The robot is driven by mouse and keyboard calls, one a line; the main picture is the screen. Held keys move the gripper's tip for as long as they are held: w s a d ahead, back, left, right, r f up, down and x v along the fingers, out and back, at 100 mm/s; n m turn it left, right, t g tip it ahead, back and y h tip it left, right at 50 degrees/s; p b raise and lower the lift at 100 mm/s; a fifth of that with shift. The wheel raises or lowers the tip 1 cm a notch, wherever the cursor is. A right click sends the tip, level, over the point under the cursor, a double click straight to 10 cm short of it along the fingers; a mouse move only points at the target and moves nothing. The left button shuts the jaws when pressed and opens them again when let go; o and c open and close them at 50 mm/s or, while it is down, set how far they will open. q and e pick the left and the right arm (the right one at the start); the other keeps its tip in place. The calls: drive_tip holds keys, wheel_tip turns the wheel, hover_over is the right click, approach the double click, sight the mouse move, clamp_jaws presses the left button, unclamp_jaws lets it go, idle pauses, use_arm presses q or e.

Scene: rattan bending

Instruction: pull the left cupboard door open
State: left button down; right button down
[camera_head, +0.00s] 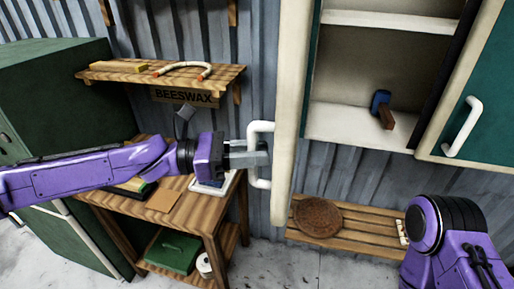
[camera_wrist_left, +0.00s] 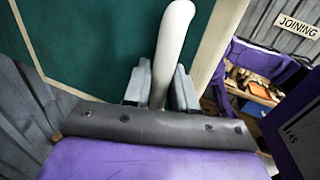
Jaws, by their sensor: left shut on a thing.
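The left cupboard door (camera_head: 292,110) stands swung out, seen nearly edge-on with its cream edge toward the head camera. Its white bar handle (camera_head: 259,127) is on the left side of the door. My left gripper (camera_head: 262,153) is shut on this handle. In the left wrist view, the two fingers of my left gripper (camera_wrist_left: 160,85) are on either side of the white handle (camera_wrist_left: 174,35), in front of the green door panel (camera_wrist_left: 100,45). The open cupboard (camera_head: 350,122) shows shelves inside. My right arm shows at lower right, but its gripper is out of view.
The right cupboard door (camera_head: 490,90) has a white handle (camera_head: 462,127). A blue-headed tool (camera_head: 382,107) lies in the cupboard. Below are a slatted bench (camera_head: 365,234) and a round brown disc (camera_head: 317,216). A wooden workbench (camera_head: 205,215) and a wall shelf (camera_head: 120,75) stand left.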

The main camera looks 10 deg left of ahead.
use_arm(q)
drive_tip(key=c, duration=1.1)
unclamp_jaws()
drive_tip(key=shift+a, duration=0.15)
drive_tip(key=a, duration=0.3)
drive_tip(key=s+a+b, duration=0.1)
drive_tip(key=a, duration=0.2)
drive_tip(key=s+a+b, duration=0.1)
drive_tip(key=a, duration=0.3)
